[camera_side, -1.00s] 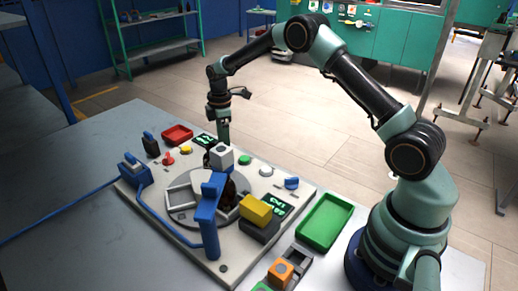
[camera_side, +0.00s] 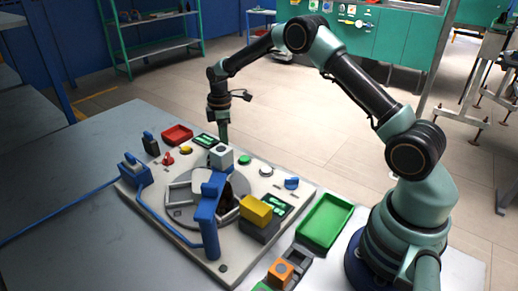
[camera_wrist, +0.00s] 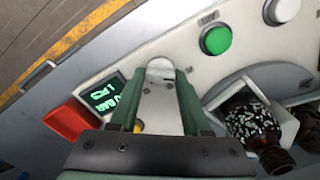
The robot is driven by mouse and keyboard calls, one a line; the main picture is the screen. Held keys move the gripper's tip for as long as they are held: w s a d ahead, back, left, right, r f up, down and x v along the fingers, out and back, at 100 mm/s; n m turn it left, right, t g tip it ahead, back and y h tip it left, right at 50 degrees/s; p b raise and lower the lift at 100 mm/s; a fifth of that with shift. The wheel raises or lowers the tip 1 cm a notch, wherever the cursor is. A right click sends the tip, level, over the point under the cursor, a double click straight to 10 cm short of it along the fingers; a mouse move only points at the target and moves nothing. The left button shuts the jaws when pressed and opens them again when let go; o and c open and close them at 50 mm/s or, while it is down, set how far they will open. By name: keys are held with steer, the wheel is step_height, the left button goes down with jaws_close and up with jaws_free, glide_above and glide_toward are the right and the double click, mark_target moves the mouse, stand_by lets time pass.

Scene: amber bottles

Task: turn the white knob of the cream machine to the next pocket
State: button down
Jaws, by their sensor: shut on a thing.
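The cream machine (camera_side: 150,205) lies on the table with a round grey turntable (camera_side: 178,213) in its middle. My gripper (camera_side: 223,140) reaches down at its far side, behind a grey block. In the wrist view, my gripper (camera_wrist: 157,92) is shut on the white knob (camera_wrist: 160,75), a pale bar with a rounded end between the green fingers. An amber bottle (camera_wrist: 250,122) with a speckled label sits in a pale pocket of the turntable. In the side view, a dark bottle (camera_side: 227,200) is partly hidden by the blue post.
The blue post (camera_side: 208,215) and grey block (camera_side: 221,157) rise over the turntable. A green button (camera_wrist: 215,39), a white button (camera_wrist: 283,9) and a lit display (camera_wrist: 103,95) are near my gripper.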

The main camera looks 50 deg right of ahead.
steer(key=m, duration=0.5)
steer(key=shift+m, duration=0.4)
steer(key=m, duration=0.4)
steer(key=shift+m, duration=0.4)
steer(key=shift+r, duration=0.1)
steer(key=shift+c, duration=1.8)
jaws_free()
step_height(320, 180, up, 12)
